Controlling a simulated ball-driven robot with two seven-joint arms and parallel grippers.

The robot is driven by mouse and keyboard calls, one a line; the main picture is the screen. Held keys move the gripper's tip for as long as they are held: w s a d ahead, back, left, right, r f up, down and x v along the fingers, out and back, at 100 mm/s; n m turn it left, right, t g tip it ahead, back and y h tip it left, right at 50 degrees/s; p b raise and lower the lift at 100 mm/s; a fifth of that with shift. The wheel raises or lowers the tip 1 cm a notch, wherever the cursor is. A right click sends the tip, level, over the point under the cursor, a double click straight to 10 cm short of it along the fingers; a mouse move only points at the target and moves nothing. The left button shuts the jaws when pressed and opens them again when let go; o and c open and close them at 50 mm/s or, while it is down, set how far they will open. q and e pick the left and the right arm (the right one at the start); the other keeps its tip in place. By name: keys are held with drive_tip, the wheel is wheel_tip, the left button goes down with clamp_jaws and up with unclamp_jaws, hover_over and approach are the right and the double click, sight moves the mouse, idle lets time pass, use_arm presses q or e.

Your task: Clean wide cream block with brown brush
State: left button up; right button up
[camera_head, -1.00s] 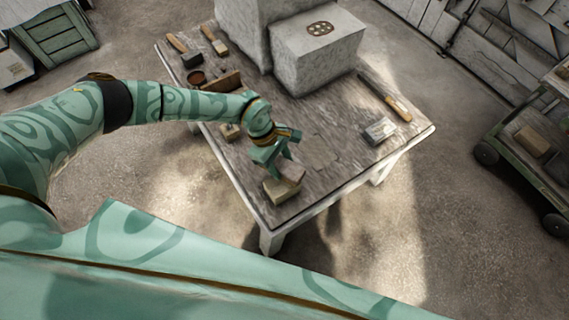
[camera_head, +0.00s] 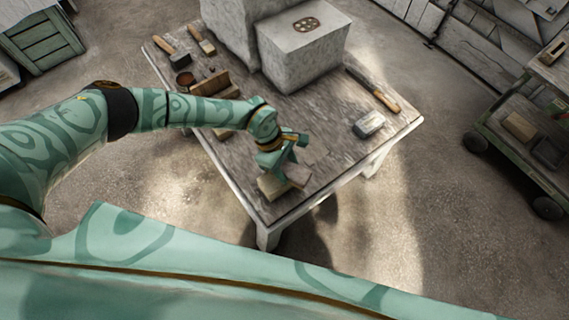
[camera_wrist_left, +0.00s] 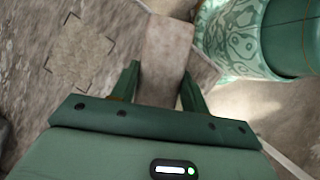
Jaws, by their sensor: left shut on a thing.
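My left gripper (camera_head: 284,172) is low over the table's near corner, its fingers shut on a flat pinkish-brown piece that looks like the brown brush (camera_head: 298,176). In the left wrist view the brush (camera_wrist_left: 168,45) sits between the two fingers (camera_wrist_left: 160,88). Its bristles cannot be made out. A wide cream block (camera_head: 270,188) lies on the table under and left of the gripper. The brush overlaps its right side in the picture; whether they touch cannot be told. The gripper hides part of the block. My right gripper is not in view.
The wooden table (camera_head: 330,165) bears a large pale plinth (camera_head: 305,55), a grey-white block (camera_head: 369,124), a wooden-handled tool (camera_head: 375,90) and several tools at the far left. A small block (camera_head: 224,133) lies beside my arm. A green cart (camera_head: 520,150) stands at right.

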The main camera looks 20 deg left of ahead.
use_arm(q)
drive_tip(key=shift+w+a+r+b, duration=0.15)
drive_tip(key=shift+w+a, duration=0.1)
drive_tip(key=shift+a, duration=0.75)
drive_tip(key=shift+w+a+f+b, duration=0.15)
drive_tip(key=shift+w+a, duration=0.1)
drive_tip(key=shift+a, duration=0.75)
drive_tip(key=shift+r, duration=0.1)
drive_tip(key=shift+s+d+r+p, duration=0.15)
drive_tip(key=shift+d+r+p, duration=0.55)
drive_tip(key=shift+d, duration=0.1)
drive_tip(key=shift+s+d+r, duration=0.1)
drive_tip(key=shift+d, duration=0.2)
drive_tip(key=shift+r+p, duration=0.95)
drive_tip(key=shift+r, duration=0.25)
